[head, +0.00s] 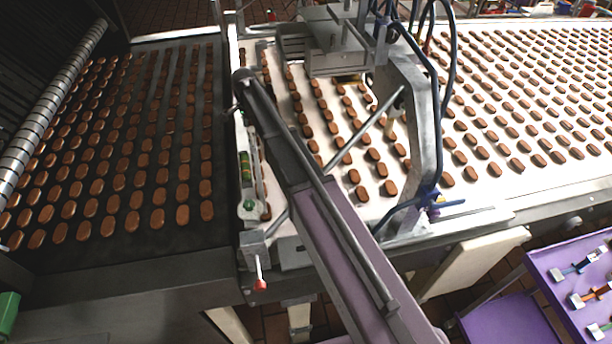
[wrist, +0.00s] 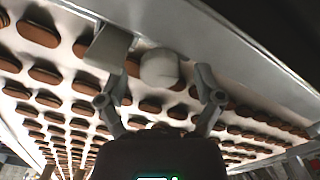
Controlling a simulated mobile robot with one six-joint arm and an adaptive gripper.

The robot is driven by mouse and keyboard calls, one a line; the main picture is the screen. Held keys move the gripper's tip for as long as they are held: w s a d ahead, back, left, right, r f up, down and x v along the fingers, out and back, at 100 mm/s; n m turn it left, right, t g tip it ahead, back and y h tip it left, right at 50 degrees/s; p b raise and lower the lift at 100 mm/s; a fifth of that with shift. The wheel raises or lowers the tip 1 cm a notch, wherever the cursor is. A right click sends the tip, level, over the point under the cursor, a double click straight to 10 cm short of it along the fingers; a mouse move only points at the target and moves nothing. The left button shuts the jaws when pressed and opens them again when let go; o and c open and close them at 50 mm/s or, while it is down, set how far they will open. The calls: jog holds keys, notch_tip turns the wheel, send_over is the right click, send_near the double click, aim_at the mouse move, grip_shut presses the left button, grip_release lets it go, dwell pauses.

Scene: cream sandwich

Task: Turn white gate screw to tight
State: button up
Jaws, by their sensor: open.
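A white rounded knob (wrist: 160,68), which looks like the white gate screw, shows in the wrist view just beside a pale square block (wrist: 108,47). My gripper (wrist: 158,86) is open, with one finger on each side of the knob. The knob sits between the fingertips or just beyond them; I cannot tell whether either finger touches it. How far the screw is turned cannot be seen. In the head view my arm reaches from the bottom toward the upper left, and I cannot make out the gripper or the knob there.
Brown biscuits cover the white conveyor belt (head: 482,109) and the dark belt (head: 222,130) at left. A metal gate frame (head: 412,95) with cables stands over the white belt. A red-tipped lever (head: 260,284) hangs at the front. A purple cart (head: 545,262) stands at lower right.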

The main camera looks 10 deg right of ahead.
aim_at(252, 129)
jog(key=n, duration=0.5)
jog(key=shift+n, duration=0.3)
jog(key=n, duration=1.5)
notch_tip(252, 129, up, 14)
jog(key=p, duration=1.4)
jog(key=s+d+f+m+b, duration=0.2)
jog(key=s+d+f+b, duration=0.3)
jog(key=s, duration=0.3)
jog(key=s+d+f+m+b, duration=0.3)
jog(key=s+d+f+b, duration=0.2)
jog(key=s, duration=0.4)
jog(key=s+d+f+m+b, duration=0.2)
jog(key=s+d+f+b, duration=0.3)
jog(key=s+f+b, duration=0.2)
jog(key=shift+s+d+m, duration=0.3)
jog(key=shift+s+d, duration=0.05)
jog(key=shift+s, duration=0.6)
